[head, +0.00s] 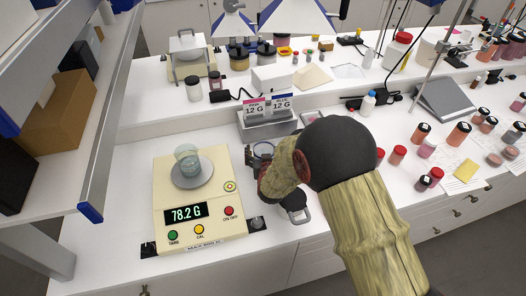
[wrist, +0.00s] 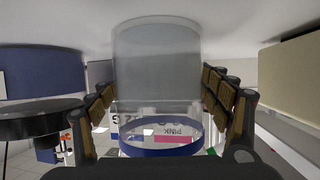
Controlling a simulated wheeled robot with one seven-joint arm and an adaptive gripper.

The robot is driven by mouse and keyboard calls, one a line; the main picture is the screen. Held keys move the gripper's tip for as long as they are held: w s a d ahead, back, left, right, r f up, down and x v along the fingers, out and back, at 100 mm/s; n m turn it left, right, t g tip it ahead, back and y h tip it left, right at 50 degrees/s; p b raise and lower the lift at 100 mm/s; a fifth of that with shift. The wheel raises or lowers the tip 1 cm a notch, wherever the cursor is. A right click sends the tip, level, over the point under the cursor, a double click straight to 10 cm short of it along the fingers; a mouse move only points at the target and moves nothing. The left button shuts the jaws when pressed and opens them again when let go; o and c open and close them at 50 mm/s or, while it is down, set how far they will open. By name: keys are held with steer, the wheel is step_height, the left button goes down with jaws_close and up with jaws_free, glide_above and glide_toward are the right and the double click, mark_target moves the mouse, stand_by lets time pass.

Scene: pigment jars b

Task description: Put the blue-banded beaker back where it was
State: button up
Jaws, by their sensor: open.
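The blue-banded beaker (wrist: 155,65) is clear glass and fills the middle of the wrist view, which shows the scene upside down. Its blue band (wrist: 160,140) is near the rim. My gripper (wrist: 160,100) is open, with one finger on each side of the beaker; I cannot tell if they touch it. In the head view the beaker (head: 263,149) shows only in part behind my gripper (head: 262,172), on the bench right of the scale. Another clear beaker (head: 187,158) stands on the round pan of the cream scale (head: 164,210), which reads 78.2 G.
A grey tray (head: 268,131) with pink and blue 12 G cards stands just behind my gripper. A white box (head: 272,78) is on the raised ledge. Several red-brown jars (head: 397,155) stand at the right. A shelf (head: 100,120) overhangs the left.

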steer(key=shift+r, duration=0.25)
steer(key=p+v, duration=0.2)
steer(key=v, duration=1)
steer(key=shift+f, duration=0.1)
steer(key=s+d+r+g, duration=0.2)
steer(key=s+d+r, duration=0.2)
steer(key=r, duration=0.4)
steer(key=s+d+r+g, duration=0.2)
steer(key=s+d+r, duration=0.2)
steer(key=r, duration=0.4)
steer(key=s+d+r+g, duration=0.1)
steer(key=s+d+r, duration=0.1)
steer(key=s, duration=0.5)
steer(key=s+d+r+g+h, duration=0.1)
steer(key=s+d+r, duration=0.1)
steer(key=s+d, duration=0.3)
steer(key=s+d+r+m+g, duration=0.1)
steer(key=s+d, duration=0.2)
steer(key=s, duration=0.6)
steer(key=shift+s+d+r+g, duration=0.2)
steer(key=shift+d+r+g, duration=0.05)
steer(key=shift+r+g, duration=0.15)
